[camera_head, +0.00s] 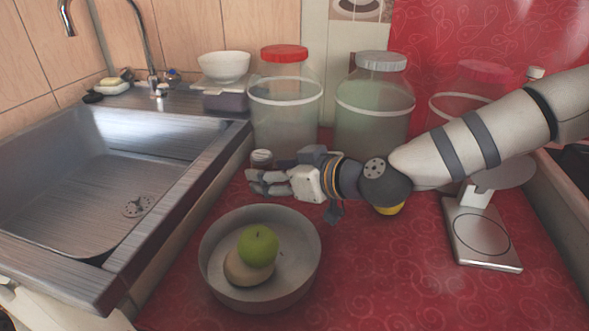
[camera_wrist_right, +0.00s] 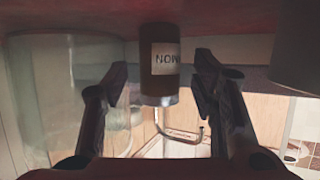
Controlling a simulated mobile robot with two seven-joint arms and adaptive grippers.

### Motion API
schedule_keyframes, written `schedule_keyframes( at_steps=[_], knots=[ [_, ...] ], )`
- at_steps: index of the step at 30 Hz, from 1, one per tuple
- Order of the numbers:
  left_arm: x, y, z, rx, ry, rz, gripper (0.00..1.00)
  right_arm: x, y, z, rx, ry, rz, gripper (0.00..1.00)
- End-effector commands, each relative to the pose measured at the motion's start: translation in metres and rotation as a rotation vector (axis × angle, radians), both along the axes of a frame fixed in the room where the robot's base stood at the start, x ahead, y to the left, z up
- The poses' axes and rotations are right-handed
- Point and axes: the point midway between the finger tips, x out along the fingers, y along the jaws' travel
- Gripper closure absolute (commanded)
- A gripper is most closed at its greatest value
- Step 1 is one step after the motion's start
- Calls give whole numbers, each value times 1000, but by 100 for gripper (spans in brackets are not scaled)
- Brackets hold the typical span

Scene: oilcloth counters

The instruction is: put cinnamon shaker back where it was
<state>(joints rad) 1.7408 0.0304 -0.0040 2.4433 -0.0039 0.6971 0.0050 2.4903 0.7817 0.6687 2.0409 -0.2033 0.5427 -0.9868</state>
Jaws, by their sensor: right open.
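The cinnamon shaker (camera_head: 262,157) is a small dark jar with a light cap, standing on the red counter in front of the red-lidded jar. In the head view its lower part is hidden by my right gripper. In the upside-down right wrist view the shaker (camera_wrist_right: 159,82) shows a pale label with part of a word. My right gripper (camera_head: 266,183) is open, with its fingers on either side of the shaker; gaps show between the fingers and the shaker. My left gripper is not in view.
Large glass jars with red (camera_head: 284,54) and grey (camera_head: 381,62) lids stand behind. A grey bowl (camera_head: 212,265) holding a green apple (camera_head: 258,246) and a brownish round item is in front. The sink (camera_head: 100,170) is left, a scale (camera_head: 480,240) right. The front right counter is clear.

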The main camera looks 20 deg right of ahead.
Motion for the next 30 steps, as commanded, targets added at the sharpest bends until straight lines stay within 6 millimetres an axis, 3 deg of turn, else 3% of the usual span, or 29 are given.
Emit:
schedule_keyframes(
  at_steps=[1, 4, 12, 30],
  knots=[
    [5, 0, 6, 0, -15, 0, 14, -10, -7, 13, 1, -8, -2, 47],
    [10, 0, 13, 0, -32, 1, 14, -30, -18, 23, 2, -9, -2, 47],
    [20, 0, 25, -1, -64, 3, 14, -64, -37, 36, 0, -7, -1, 47],
    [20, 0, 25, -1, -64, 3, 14, -69, -39, 33, 0, -1, 0, 47]
  ],
)
